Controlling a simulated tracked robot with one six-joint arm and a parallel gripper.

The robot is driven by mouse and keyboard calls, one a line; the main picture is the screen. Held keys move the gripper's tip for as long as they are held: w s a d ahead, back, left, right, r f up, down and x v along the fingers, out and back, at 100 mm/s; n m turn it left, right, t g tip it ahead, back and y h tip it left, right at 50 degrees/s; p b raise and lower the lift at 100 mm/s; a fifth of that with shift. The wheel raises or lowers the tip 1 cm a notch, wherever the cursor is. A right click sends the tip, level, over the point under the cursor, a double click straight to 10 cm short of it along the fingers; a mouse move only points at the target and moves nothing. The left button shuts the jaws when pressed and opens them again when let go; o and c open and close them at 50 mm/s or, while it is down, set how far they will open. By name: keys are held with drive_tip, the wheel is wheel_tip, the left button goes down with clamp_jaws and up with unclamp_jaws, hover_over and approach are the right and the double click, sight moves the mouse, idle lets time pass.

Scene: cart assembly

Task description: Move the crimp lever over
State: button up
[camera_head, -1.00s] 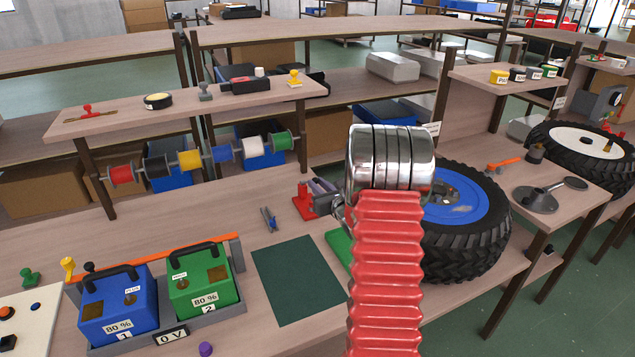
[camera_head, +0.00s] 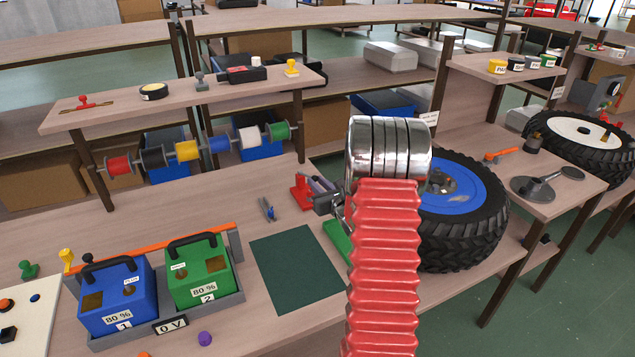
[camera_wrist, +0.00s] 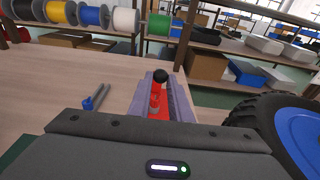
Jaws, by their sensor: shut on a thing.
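The crimp tool's red body (camera_head: 302,194) stands on the bench at the far side of the green mat, partly hidden by my gripper. In the wrist view the red crimp lever (camera_wrist: 156,98) with its black ball knob (camera_wrist: 160,76) is between the two purple-grey fingers of my gripper (camera_wrist: 162,88). The fingers are shut on it. In the head view my gripper (camera_head: 319,186) is beside the red body, and my red ribbed arm hides much of the area to its right.
A dark green mat (camera_head: 297,268) lies in front. Battery boxes, blue (camera_head: 118,300) and green (camera_head: 198,270), stand at left. Wire spools hang under the shelf (camera_head: 185,98).

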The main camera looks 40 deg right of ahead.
drive_tip(key=shift+s+a+f, duration=0.1)
drive_tip(key=shift+s+f, duration=0.2)
drive_tip(key=shift+f, duration=0.5)
drive_tip(key=shift+s+a+f, duration=0.1)
drive_tip(key=shift+s+f, duration=0.15)
drive_tip(key=shift+f, duration=0.55)
drive_tip(key=o, duration=0.9)
drive_tip(key=shift+r, duration=0.1)
drive_tip(key=shift+v, duration=6.85)
